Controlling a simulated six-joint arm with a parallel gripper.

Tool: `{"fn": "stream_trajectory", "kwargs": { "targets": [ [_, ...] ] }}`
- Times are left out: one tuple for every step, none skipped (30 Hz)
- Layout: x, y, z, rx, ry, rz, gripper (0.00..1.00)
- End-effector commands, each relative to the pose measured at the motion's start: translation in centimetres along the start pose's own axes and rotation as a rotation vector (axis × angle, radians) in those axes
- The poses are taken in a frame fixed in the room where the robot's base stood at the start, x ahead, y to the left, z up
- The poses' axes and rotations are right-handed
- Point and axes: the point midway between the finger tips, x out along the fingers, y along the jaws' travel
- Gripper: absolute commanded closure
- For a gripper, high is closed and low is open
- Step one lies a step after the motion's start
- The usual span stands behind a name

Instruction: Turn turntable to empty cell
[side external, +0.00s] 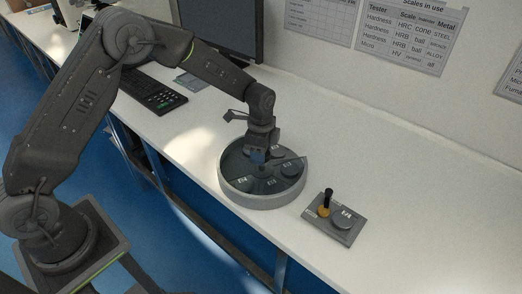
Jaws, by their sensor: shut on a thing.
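The turntable (262,198) is a round grey dish with a raised rim on the white bench. Dividers split it into cells, and several dark grey discs with white labels lie in it. My gripper (262,163) points down inside the dish, near its middle. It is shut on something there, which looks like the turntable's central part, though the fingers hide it. The cells behind my gripper are partly hidden, so I cannot tell which cell is empty.
A small grey plate (318,228) right of the turntable carries a black-handled post, an orange-brown piece and a labelled disc (342,217). A keyboard (153,92) and a monitor (222,22) stand at the back left. The bench to the right is clear.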

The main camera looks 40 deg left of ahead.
Motion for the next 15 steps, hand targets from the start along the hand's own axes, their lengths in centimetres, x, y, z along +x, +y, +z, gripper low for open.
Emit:
{"fn": "stream_trajectory", "kwargs": {
  "targets": [
    [-0.12, -0.05, -0.06, 0.013, 0.002, -0.001, 0.93],
    [-0.12, -0.06, -0.06, 0.023, 0.002, -0.002, 0.93],
    [-0.12, -0.06, -0.06, 0.033, 0.002, -0.002, 0.93],
    [-0.12, -0.06, -0.06, 0.04, 0.002, -0.002, 0.93],
    [-0.12, -0.07, -0.06, 0.047, 0.002, -0.002, 0.93],
    [-0.12, -0.07, -0.06, 0.056, 0.002, -0.002, 0.93],
    [-0.12, -0.07, -0.06, 0.061, 0.002, -0.002, 0.93],
    [-0.13, -0.07, -0.06, 0.066, 0.002, -0.002, 0.93],
    [-0.12, -0.07, -0.06, 0.071, 0.002, -0.002, 0.93],
    [-0.13, -0.08, -0.06, 0.075, 0.002, -0.002, 0.93],
    [-0.13, -0.08, -0.07, 0.079, 0.002, -0.002, 0.93],
    [-0.13, -0.08, -0.07, 0.083, 0.002, -0.002, 0.93],
    [-0.13, -0.08, -0.07, 0.085, 0.002, -0.002, 0.93],
    [-0.13, -0.08, -0.07, 0.086, 0.002, -0.002, 0.93],
    [-0.13, -0.08, -0.07, 0.088, 0.002, -0.002, 0.93]
  ]
}}
